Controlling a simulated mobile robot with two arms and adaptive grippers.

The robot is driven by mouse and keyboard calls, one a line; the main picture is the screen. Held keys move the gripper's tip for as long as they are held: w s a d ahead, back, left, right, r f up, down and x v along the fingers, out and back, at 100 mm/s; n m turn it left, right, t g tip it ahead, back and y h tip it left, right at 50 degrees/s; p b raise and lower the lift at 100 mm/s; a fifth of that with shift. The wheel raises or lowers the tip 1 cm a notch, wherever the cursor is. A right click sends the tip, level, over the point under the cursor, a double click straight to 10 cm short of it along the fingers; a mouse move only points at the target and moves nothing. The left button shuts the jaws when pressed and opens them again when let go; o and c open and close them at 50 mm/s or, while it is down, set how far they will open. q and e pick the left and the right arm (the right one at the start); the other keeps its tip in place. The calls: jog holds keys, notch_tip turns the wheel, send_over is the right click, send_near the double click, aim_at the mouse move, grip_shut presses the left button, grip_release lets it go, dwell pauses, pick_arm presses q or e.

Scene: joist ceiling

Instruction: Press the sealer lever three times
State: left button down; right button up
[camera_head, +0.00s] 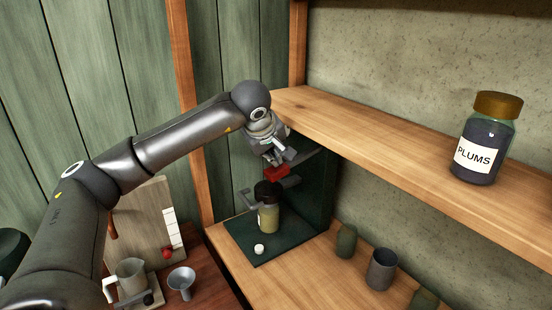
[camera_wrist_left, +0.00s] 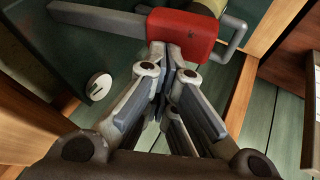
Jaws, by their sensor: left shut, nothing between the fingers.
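The sealer has a dark green base plate and back (camera_head: 240,238) on the lower wooden shelf. Its lever ends in a red grip (camera_head: 283,174), which also shows large at the top of the left wrist view (camera_wrist_left: 185,32). A bottle with pale contents and a dark top (camera_head: 268,216) stands upright in the sealer under the lever. My left gripper (camera_head: 274,160) is shut and empty, just above the red grip. In the left wrist view its fingertips (camera_wrist_left: 172,58) overlap the grip's edge; I cannot tell whether they touch it. My right gripper is not in view.
An upper shelf (camera_head: 400,150) with a plums jar (camera_head: 482,140) juts out right of my gripper. A small white disc (camera_head: 259,248) lies on the base plate. Several dark cups, one a grey cup (camera_head: 381,268), stand right. A jug (camera_head: 132,275) and funnel (camera_head: 182,281) stand left.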

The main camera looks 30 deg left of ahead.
pick_arm(q)
jog(key=shift+f+b, duration=0.85)
jog(key=shift+f, duration=0.45)
dwell(0.8)
jog(key=shift+r, duration=0.1)
dwell(0.5)
jog(key=shift+r+p, duration=2.7)
jog(key=shift+r, duration=0.65)
notch_tip(320, 180, up, 5)
jog(key=p, duration=0.4)
jog(key=shift+f, duration=0.15)
